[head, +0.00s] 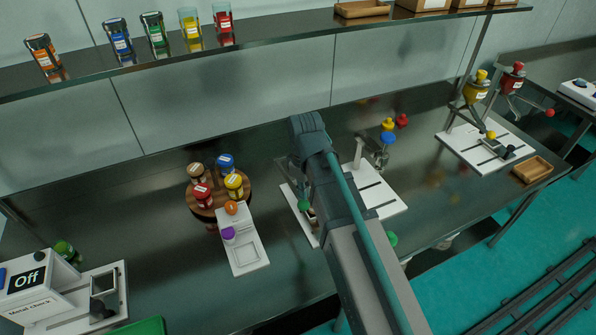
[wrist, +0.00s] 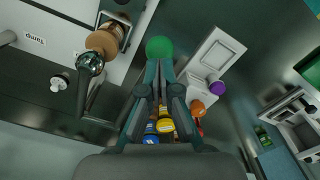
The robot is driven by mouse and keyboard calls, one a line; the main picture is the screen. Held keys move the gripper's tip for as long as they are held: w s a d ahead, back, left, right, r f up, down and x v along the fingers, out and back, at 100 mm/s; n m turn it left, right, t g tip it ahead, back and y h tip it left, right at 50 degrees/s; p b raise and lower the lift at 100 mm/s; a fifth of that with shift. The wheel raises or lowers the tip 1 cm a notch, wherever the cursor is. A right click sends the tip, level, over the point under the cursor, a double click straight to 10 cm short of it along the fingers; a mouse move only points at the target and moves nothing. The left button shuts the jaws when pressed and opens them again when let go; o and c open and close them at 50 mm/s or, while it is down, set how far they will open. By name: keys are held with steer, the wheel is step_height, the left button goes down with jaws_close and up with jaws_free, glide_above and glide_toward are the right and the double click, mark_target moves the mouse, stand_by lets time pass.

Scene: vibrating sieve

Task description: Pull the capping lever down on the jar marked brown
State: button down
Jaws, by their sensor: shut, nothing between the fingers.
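My gripper (wrist: 159,80) is shut and empty in the wrist view; in the head view my arm hides it. Its fingertips lie just below a green ball knob (wrist: 160,48) in that picture, and I cannot tell whether they touch it. A green knob also shows beside my arm in the head view (head: 303,205). To its left in the wrist view, a brown-topped piece (wrist: 103,42) sits at a white fixture (wrist: 65,35), by a dark bent metal arm (wrist: 102,105). I cannot read a jar label there. A brown jar (head: 196,172) stands on the round wooden stand (head: 217,205).
Red (head: 202,195), blue (head: 226,163) and yellow (head: 234,184) jars share the stand. A white board (head: 245,255) with orange and purple knobs lies in front. Another white board (head: 382,195) is right of my arm.

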mark_target(304, 202)
steer(key=shift+f, duration=0.15)
steer(key=shift+f+b, duration=0.9)
steer(key=shift+f, duration=1.1)
steer(key=shift+s, duration=0.1)
step_height(304, 202, up, 8)
steer(key=p, duration=0.6)
